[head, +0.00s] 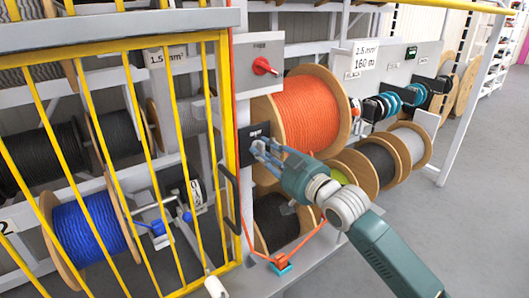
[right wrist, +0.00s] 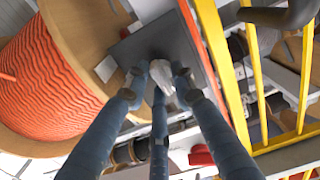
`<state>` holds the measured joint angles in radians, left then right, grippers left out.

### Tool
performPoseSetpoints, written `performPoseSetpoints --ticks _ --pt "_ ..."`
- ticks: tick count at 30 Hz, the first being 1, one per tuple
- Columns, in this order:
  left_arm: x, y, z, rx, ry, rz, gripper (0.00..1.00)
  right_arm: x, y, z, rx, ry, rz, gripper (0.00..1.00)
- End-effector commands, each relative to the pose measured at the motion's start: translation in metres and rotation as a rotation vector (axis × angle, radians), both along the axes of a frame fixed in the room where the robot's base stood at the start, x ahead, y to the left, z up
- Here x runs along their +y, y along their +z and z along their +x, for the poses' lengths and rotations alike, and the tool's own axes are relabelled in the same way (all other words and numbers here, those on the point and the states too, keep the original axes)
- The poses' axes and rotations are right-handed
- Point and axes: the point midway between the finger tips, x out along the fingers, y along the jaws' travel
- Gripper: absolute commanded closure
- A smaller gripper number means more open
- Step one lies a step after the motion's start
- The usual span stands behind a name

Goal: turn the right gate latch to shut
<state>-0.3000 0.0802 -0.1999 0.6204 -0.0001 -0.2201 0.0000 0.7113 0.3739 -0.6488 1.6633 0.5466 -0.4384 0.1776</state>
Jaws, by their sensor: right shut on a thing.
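The right gate latch shows in the head view as a dark plate (head: 247,134) with a small label, just right of the yellow barred gate (head: 226,110). In the right wrist view the plate (right wrist: 187,50) lies behind a pale grey latch knob (right wrist: 162,74). My right gripper (head: 257,149) reaches in from the lower right, its fingers at the plate. In the right wrist view its blue-grey fingers (right wrist: 160,78) are closed around the knob and hide part of it. The knob's exact angle is hard to tell. My left gripper is not in view.
A large orange cable reel (head: 312,112) stands close right of the latch. A grey box with a red rotary handle (head: 264,67) is above it. A dark gate handle (head: 229,198) is below left. Open grey floor (head: 470,220) lies at the right.

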Motion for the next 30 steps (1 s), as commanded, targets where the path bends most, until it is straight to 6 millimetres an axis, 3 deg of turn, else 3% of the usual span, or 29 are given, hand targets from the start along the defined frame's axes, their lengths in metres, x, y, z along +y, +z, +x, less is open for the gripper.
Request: performPoseSetpoints --ticks 14,15,16,30 --pt "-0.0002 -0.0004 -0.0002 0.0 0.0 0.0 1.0 -0.0034 -0.0046 0.0018 -0.003 -0.007 -0.021 1.0" --pt "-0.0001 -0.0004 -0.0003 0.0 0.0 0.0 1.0 -0.0035 -0.0045 0.0019 -0.003 -0.007 -0.02 0.71" --pt "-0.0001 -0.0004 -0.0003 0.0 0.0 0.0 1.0 -0.0033 -0.0044 0.0019 -0.003 -0.007 -0.02 0.66" --pt "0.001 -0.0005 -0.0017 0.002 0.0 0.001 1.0 -0.0042 -0.0006 -0.0034 -0.008 -0.002 -0.013 0.65"
